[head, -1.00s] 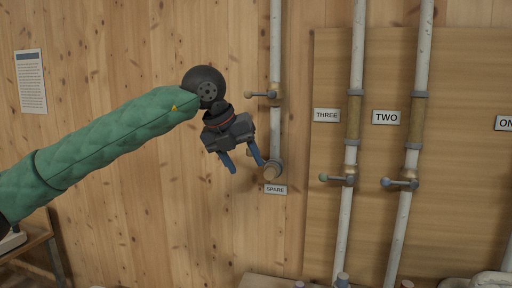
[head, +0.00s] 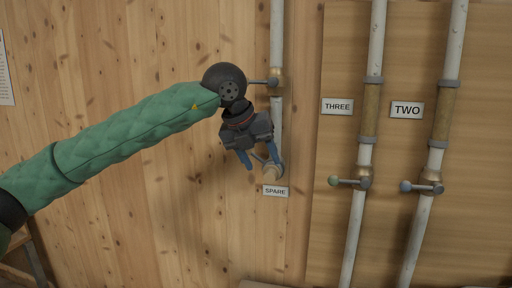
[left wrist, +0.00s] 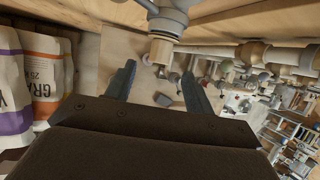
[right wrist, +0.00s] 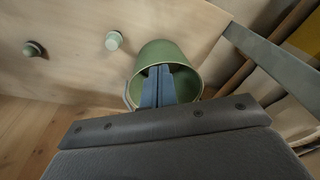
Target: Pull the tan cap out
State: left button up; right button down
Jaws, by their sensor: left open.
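The tan cap (head: 271,174) sits on the end of the grey pipe fitting above the SPARE label (head: 275,191). In the left wrist view the cap (left wrist: 161,50) shows as a short tan cylinder under the grey fitting, just beyond and between the fingertips. My left gripper (head: 261,160) is open, with its blue fingers just above and beside the cap; I see no clear contact. My right gripper (right wrist: 159,70) has its blue fingers together in front of a green bucket (right wrist: 181,56); it is outside the head view.
A lever valve (head: 270,82) is on the spare pipe, close behind my left wrist. Pipes THREE (head: 355,220) and TWO (head: 416,235) with lever valves stand to the right. Feed sacks (left wrist: 45,70) show in the left wrist view.

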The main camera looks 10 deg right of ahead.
aim_at(268, 174)
pick_arm(q)
jog(key=p+x, duration=0.1)
jog(key=x, duration=0.4)
jog(key=shift+p, duration=0.35)
pick_arm(e)
notch_tip(268, 174, down, 8)
jog(key=s+d, duration=0.1)
jog(key=s, duration=0.1)
jog(key=shift+s+d, duration=0.15)
jog(key=shift+r, duration=0.1)
pick_arm(q)
jog(key=c, duration=1.1)
jog(key=shift+o, duration=1)
grip_shut()
jog(key=shift+s+f, duration=0.1)
jog(key=shift+s, duration=0.1)
pick_arm(e)
jog(key=shift+f, duration=0.25)
pick_arm(q)
jog(key=shift+s+a+b, duration=0.25)
jog(key=shift+s+b, duration=0.15)
jog(key=shift+b, duration=0.2)
pick_arm(e)
jog(key=shift+f, duration=0.35)
